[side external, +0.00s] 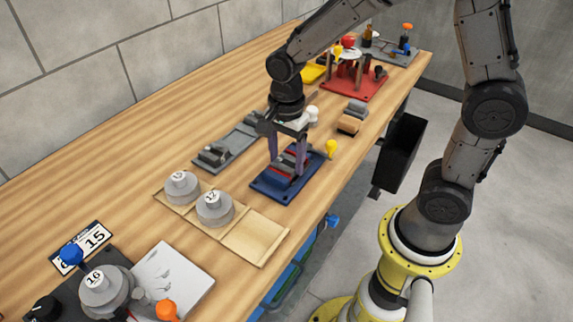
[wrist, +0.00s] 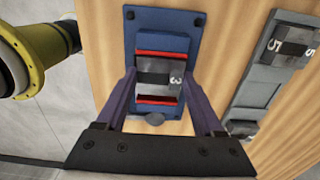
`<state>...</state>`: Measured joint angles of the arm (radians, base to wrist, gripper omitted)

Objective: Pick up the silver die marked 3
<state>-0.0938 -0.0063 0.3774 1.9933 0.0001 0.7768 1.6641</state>
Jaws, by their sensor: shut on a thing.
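The silver die marked 3 (wrist: 176,79) sits in the blue fixture (wrist: 163,22), between two red strips, in the wrist view. In the side view the blue fixture (side external: 270,184) stands near the table's front edge, and the die is partly hidden by the fingers and red parts. My gripper (side external: 287,168) points down over the fixture with its purple fingers on either side of the die. In the wrist view my gripper (wrist: 161,75) is shut on the die. I cannot tell whether the die is lifted off its seat.
A grey holder (wrist: 265,80) with silver dies, one marked 5, lies beside the fixture. A wooden tray (side external: 255,238) holds round weights. A yellow knob (side external: 331,148) stands close to the fixture's corner. A red stand (side external: 355,87) is farther back. Bare wood lies behind the weights.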

